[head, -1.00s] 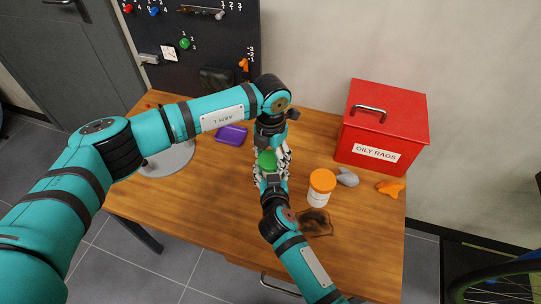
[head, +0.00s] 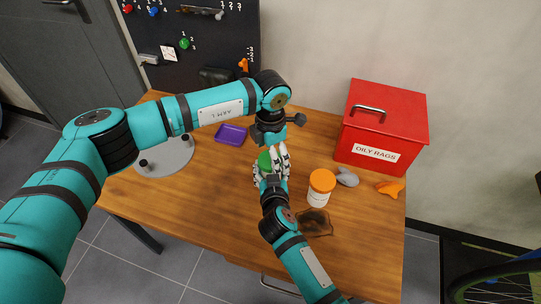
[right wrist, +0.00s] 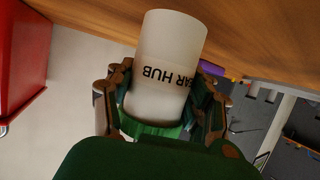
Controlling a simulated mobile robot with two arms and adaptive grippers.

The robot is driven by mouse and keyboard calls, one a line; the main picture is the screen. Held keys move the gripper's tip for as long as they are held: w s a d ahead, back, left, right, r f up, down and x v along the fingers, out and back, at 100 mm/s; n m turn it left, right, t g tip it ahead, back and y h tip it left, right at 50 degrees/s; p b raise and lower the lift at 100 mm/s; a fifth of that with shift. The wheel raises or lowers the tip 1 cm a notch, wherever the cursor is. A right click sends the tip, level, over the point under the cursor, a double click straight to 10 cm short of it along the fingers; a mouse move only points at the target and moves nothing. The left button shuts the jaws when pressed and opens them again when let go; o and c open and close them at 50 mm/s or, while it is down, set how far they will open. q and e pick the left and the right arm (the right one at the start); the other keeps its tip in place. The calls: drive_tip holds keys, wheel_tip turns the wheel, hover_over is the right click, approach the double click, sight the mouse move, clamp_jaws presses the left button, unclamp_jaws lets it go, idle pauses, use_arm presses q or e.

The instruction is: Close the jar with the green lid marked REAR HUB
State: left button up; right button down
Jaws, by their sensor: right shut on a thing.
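The green lid (head: 264,160) shows from above in the head view, beside the fingers of my right gripper (head: 272,165). In the right wrist view, a whitish jar (right wrist: 165,65) with partly visible text "AR HUB", upside down in the picture, is between the fingers of my right gripper (right wrist: 160,102). A green band, the lid (right wrist: 155,130), sits at the jar's end towards the wrist; I cannot tell how tightly it fits. The right gripper is shut on the jar. My left gripper (head: 270,137) is just behind the lid; its fingertips are hard to make out.
A white jar with orange lid (head: 320,188) stands close right of my right gripper. A purple tray (head: 231,134) lies left. The table's front left is clear.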

use_arm(q)
wheel_tip(320, 180, up, 4)
drive_tip(key=shift+f, duration=0.25)
drive_tip(key=shift+r, duration=0.1)
drive_tip(key=shift+c, duration=0.2)
wheel_tip(320, 180, up, 3)
drive_tip(key=n, duration=0.4)
drive_tip(key=shift+r, duration=0.15)
drive_tip(key=shift+f, duration=4.05)
